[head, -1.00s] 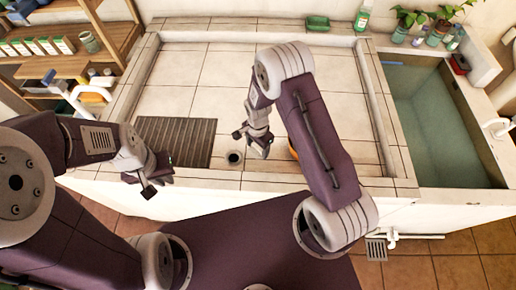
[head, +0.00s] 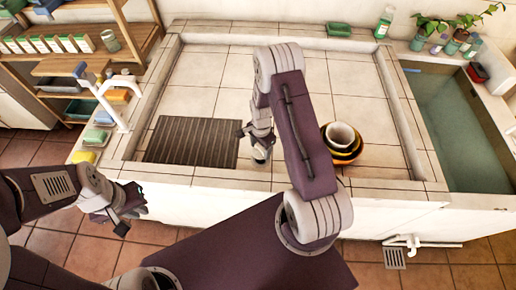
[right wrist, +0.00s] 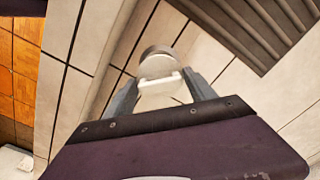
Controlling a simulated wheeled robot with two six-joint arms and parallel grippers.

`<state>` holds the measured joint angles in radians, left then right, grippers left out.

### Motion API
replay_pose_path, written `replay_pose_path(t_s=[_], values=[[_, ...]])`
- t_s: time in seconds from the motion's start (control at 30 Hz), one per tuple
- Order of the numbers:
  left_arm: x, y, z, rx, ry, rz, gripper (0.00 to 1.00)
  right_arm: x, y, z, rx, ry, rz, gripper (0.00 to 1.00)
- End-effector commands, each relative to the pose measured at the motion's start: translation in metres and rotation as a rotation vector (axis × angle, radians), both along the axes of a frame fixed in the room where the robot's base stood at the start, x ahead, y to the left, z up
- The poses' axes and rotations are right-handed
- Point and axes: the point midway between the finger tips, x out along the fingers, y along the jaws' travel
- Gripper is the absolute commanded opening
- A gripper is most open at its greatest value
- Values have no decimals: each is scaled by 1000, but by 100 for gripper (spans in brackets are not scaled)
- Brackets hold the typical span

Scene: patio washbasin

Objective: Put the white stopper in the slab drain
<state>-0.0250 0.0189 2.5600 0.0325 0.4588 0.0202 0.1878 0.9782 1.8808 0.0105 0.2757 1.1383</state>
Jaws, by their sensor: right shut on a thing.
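The white stopper (right wrist: 161,72) is between the two fingers of my right gripper (right wrist: 162,84) in the right wrist view, and the gripper is shut on it. In the head view my right gripper (head: 261,148) is low over the slab, just right of the dark ribbed mat. A round grey rim (right wrist: 157,51) shows right at the stopper; I cannot tell whether it is the drain's edge or part of the stopper. The slab drain is not clearly visible in the head view, with the gripper over that area. My left gripper (head: 128,208) is open and empty, in front of the slab.
The ribbed mat (head: 192,142) lies on the tiled slab (head: 200,80), left of my right gripper. Nested bowls (head: 342,143) stand to the right, beyond my right forearm. A white tap (head: 112,100) rises at the left edge. A water-filled basin (head: 465,130) is at the right.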

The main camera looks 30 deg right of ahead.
Motion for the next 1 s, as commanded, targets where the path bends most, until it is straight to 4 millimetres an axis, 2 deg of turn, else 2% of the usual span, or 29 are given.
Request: replay_pose_path(t_s=[0.3,0.4,1.0], values=[[0,0,-36,0,0,0,13,0,0,-43,0,1,1,25],[0,0,-43,0,0,0,13,0,0,-52,0,1,1,25],[0,0,-43,0,0,0,13,0,0,-52,0,0,1,25]])
